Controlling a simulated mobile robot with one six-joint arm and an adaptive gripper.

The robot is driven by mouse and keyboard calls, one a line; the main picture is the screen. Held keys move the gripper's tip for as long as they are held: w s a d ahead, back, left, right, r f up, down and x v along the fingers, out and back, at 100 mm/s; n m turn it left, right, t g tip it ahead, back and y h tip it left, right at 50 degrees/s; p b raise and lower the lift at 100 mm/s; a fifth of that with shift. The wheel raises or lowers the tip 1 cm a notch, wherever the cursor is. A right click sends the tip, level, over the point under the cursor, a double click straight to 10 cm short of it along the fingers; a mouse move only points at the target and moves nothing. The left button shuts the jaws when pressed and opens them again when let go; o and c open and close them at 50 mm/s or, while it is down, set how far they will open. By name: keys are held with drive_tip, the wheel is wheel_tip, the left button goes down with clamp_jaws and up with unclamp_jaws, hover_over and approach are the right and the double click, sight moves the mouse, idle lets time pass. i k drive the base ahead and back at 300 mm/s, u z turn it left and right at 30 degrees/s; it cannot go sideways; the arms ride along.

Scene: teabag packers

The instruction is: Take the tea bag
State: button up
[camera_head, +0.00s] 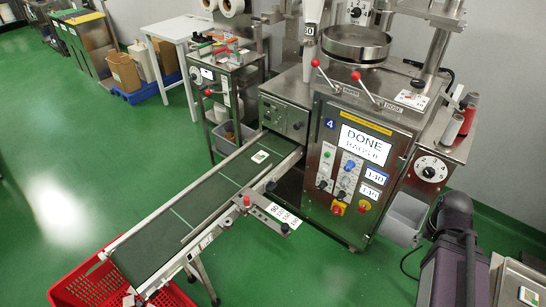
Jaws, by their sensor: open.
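A small pale tea bag (260,156) lies flat on the dark green conveyor belt (205,200), near the belt's upper end by the packing machine. It is small in the picture, and its details are hard to make out. Nothing touches it from above. My gripper does not show in this view; only a dark, purple-sided part that looks like my own arm stands at the lower right.
The steel packing machine (318,210) shows "DONE" on its panel. A bracket with a red knob and number label (283,215) sticks out at the belt's right side. A red crate (82,291) sits under the belt's lower end. Green floor (70,170) is open at left.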

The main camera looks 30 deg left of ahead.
sight(260, 156)
drive_tip(key=z, duration=0.9)
drive_tip(key=k, duration=1.1)
drive_tip(key=u, duration=1.35)
drive_tip(key=i, duration=0.3)
drive_tip(key=z, duration=0.35)
